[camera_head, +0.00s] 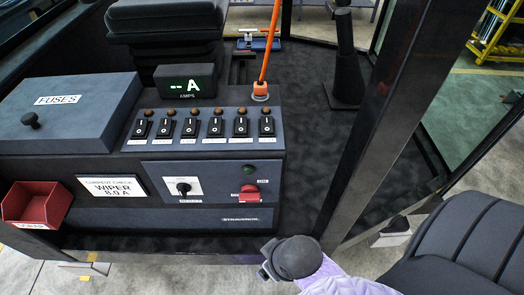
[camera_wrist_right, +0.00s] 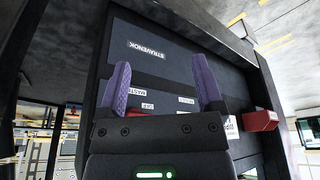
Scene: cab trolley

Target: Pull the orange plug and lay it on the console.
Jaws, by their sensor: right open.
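The orange plug (camera_head: 260,88) sits upright at the back right corner of the console (camera_head: 215,101) in the head view, with its orange cable rising from it. Its seat is a pale round base beneath it. My right gripper (camera_head: 266,268) is low in front of the console, below and well away from the plug. In the right wrist view my right gripper (camera_wrist_right: 161,62) has its two purple fingers spread apart with nothing between them, facing the console's front panel, which appears upside down. The plug is not visible there. My left gripper is not in view.
A row of rocker switches (camera_head: 190,128) lines the console top, beside a raised fuse box (camera_head: 80,90) and an amps display (camera_head: 186,83). The front has a dial (camera_head: 183,187), a red knob (camera_head: 249,192) and a red bin (camera_head: 45,207). A dark pillar (camera_head: 375,125) and seat (camera_head: 465,235) stand right.

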